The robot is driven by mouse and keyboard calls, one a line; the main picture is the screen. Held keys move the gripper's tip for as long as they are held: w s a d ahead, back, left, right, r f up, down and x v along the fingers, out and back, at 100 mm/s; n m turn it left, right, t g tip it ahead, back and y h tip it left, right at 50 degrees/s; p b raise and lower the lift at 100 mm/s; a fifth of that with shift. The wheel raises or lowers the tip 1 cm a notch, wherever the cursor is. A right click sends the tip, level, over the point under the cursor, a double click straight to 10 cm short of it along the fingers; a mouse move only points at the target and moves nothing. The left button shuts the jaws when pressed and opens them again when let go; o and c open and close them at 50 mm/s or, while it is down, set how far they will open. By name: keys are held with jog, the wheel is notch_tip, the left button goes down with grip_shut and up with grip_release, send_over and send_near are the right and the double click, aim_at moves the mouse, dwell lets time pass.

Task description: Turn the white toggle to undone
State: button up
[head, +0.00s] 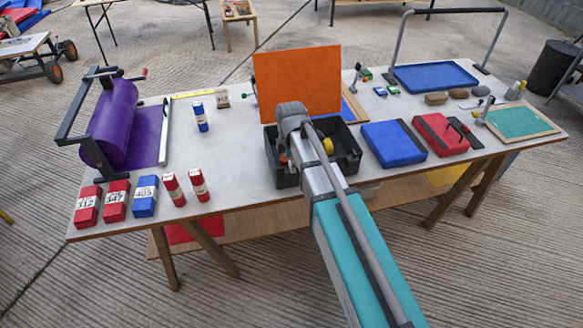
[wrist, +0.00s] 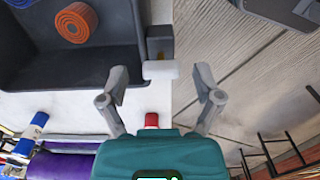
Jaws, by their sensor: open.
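A small white block (wrist: 160,70), which looks like the toggle, shows in the wrist view against a dark grey block (wrist: 160,42) beside the black crate. I cannot tell its set position. My gripper (wrist: 162,78) is open, with one finger on each side of the white block. Both fingers look apart from it. In the head view my arm's end is over the black crate (head: 350,168) at the table's front middle. The arm hides the fingers and the white block there.
The crate holds an orange roll (wrist: 76,22) and a yellow item (head: 327,146). An orange panel (head: 297,75) stands behind it. A blue pad (head: 393,143) lies right of it. Red bottles (head: 199,185) stand left along the front edge. The table (head: 250,150) ends close by the white block.

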jog(key=shift+f, duration=0.4)
jog(key=shift+c, duration=0.3)
jog(key=c, duration=1.1)
